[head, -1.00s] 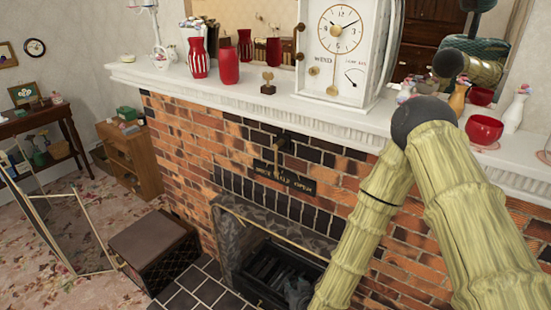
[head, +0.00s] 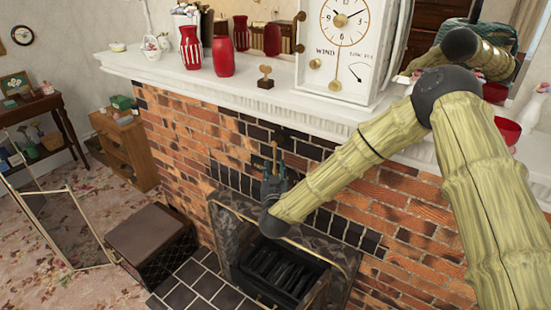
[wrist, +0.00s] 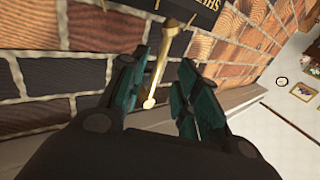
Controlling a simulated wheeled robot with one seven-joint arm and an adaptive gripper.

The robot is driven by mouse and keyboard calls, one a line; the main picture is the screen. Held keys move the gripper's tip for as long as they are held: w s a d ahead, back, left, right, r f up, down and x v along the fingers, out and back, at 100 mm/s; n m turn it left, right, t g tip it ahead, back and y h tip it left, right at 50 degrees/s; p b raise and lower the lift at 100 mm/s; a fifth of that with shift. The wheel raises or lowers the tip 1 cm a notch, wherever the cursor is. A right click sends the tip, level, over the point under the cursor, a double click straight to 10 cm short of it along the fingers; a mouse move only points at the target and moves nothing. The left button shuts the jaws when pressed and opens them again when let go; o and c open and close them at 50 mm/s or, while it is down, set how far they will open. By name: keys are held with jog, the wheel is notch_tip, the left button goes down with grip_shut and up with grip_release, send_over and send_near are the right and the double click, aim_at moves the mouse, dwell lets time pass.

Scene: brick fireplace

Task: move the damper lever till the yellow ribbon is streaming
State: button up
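The damper lever is a thin brass rod with a rounded end (wrist: 159,75). In the wrist view it lies between my gripper's two fingers, by the brick face. In the head view its upper part (head: 275,152) shows just above my gripper (head: 275,165). My gripper (wrist: 165,66) is open, with a finger on either side of the rod and gaps visible. A black plaque with gold lettering (wrist: 196,10) is beside the lever; "SHUT" is partly legible. I cannot make out a yellow ribbon in either view.
The white mantel shelf (head: 225,88) juts out above the lever. It carries red vases (head: 223,57), a small brass-coloured ornament (head: 265,78) and a large white clock (head: 342,60). Below are the firebox grate (head: 275,270) and a brown-topped box (head: 150,235).

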aim_at(275, 162)
jog(key=shift+w+p, duration=0.75)
jog(key=shift+w, duration=2.05)
grip_shut()
